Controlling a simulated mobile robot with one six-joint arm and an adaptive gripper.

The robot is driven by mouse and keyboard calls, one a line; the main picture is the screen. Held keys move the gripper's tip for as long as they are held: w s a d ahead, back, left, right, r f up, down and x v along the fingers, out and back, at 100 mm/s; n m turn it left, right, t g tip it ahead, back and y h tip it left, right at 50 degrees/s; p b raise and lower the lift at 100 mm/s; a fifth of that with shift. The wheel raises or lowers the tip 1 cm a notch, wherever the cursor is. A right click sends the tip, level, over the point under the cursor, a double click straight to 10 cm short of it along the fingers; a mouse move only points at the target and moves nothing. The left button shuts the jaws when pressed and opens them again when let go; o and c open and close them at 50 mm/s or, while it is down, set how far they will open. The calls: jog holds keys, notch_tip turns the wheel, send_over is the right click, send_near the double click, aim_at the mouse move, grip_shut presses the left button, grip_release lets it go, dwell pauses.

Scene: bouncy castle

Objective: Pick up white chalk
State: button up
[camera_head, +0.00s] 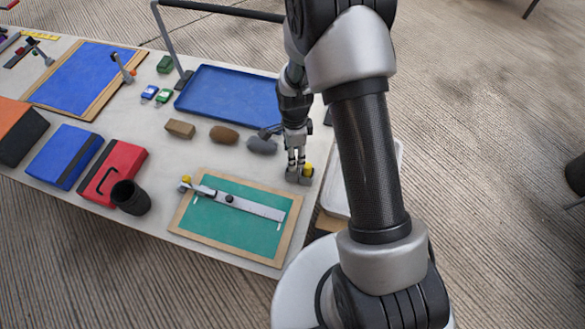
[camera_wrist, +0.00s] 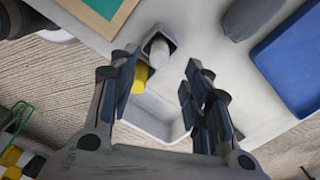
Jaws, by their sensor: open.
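The white chalk (camera_wrist: 159,52) is a pale stub standing in a small grey holder (camera_wrist: 151,34) in the wrist view. A yellow piece (camera_wrist: 140,76) sits beside it, partly behind my left finger. My gripper (camera_wrist: 162,62) is open, its fingers to either side of the chalk, with nothing held between them. In the head view my gripper (camera_head: 296,157) points down just above the grey holder (camera_head: 299,177) at the table's right end. The yellow piece (camera_head: 307,168) shows there too, while the chalk is hard to make out.
A green board (camera_head: 235,222) with a ruler lies left of the holder. A grey eraser-like block (camera_head: 262,145) and a blue tray (camera_head: 229,94) lie behind it. A black cup (camera_head: 130,197) is further left.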

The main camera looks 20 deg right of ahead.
jog(key=shift+a+f+b, duration=0.2)
jog(key=shift+f+b, duration=0.6)
jog(key=shift+f, duration=2.3)
jog(key=c, duration=1)
jog(key=shift+r, duration=0.2)
